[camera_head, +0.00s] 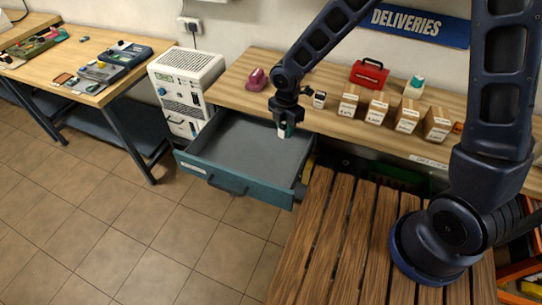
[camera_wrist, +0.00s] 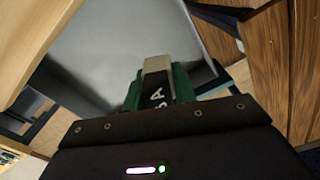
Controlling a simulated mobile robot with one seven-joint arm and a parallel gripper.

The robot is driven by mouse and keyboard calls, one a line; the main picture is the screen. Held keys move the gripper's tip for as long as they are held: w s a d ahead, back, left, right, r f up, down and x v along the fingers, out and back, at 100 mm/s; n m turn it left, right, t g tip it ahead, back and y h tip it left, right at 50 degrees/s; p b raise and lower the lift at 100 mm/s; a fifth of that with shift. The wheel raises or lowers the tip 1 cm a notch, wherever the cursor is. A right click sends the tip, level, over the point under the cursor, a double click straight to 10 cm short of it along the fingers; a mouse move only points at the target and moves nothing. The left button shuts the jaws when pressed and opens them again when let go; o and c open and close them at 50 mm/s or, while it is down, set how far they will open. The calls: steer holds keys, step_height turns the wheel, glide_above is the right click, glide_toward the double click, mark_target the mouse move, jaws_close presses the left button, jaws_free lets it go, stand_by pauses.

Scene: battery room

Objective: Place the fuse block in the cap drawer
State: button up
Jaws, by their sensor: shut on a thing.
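The open drawer (camera_head: 240,150), blue-green with a grey floor, is pulled out from under the wooden bench and looks empty. The fuse block, green and white (camera_head: 284,130), hangs below my gripper (camera_head: 285,121) over the right part of the drawer. The drawer's grey floor (camera_wrist: 100,50) lies beyond the block in the wrist view. The exact gap between block and drawer floor cannot be told.
The bench top (camera_head: 235,95) overhangs the drawer's back and carries several small boxes (camera_head: 377,107), a red toolbox (camera_head: 369,73) and a pink object (camera_head: 257,79). A white cabinet (camera_head: 187,80) stands left of the drawer. Wooden slats (camera_head: 340,235) lie at the front right.

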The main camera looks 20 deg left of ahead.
mark_target(283, 167)
step_height(283, 167, down, 18)
steer(key=shift+r, duration=0.1)
stand_by(0.5)
steer(key=o, duration=1)
steer(key=shift+o, duration=0.2)
step_height(283, 167, up, 12)
